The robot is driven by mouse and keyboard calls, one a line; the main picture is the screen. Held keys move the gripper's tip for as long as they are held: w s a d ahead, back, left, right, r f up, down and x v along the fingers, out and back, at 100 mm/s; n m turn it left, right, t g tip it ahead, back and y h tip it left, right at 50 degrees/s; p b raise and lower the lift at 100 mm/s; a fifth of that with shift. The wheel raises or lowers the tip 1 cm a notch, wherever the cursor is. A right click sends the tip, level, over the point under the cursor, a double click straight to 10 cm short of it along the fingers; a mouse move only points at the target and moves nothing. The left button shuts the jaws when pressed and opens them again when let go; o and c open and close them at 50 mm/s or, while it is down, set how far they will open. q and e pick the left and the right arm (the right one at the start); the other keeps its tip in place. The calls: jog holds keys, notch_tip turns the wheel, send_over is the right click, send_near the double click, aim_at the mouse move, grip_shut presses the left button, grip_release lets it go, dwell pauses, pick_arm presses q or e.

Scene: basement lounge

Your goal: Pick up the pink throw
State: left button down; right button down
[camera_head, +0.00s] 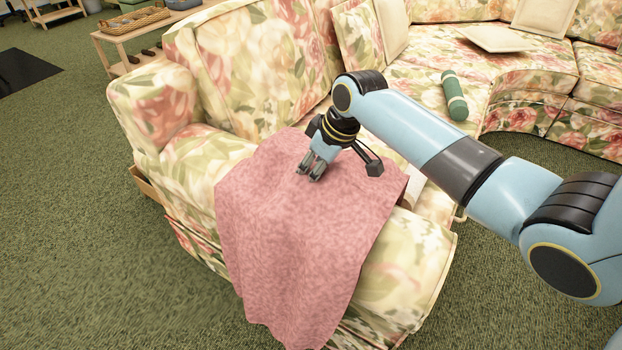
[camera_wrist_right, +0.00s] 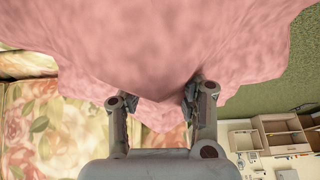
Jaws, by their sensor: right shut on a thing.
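The pink throw (camera_head: 300,235) lies draped over the near arm of the floral sofa, hanging down its front and side. My right gripper (camera_head: 309,174) points down at the upper part of the throw and is shut on its cloth. In the right wrist view the throw (camera_wrist_right: 150,60) fills the top, and a fold of it comes down between the two fingers of the right gripper (camera_wrist_right: 155,105). The fingertips are partly hidden by the cloth. My left gripper is in neither view.
The floral sofa (camera_head: 240,65) curves to the back right. A green rolled item (camera_head: 454,95) and a cream cushion (camera_head: 495,39) lie on its seat. A wooden bench (camera_head: 130,62) with a wicker tray (camera_head: 136,20) stands behind. Open green carpet (camera_head: 70,200) is at left.

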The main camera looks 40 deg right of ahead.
notch_tip(320, 180, up, 18)
jog(key=p, duration=0.4)
jog(key=shift+f, duration=0.1)
dwell(0.3)
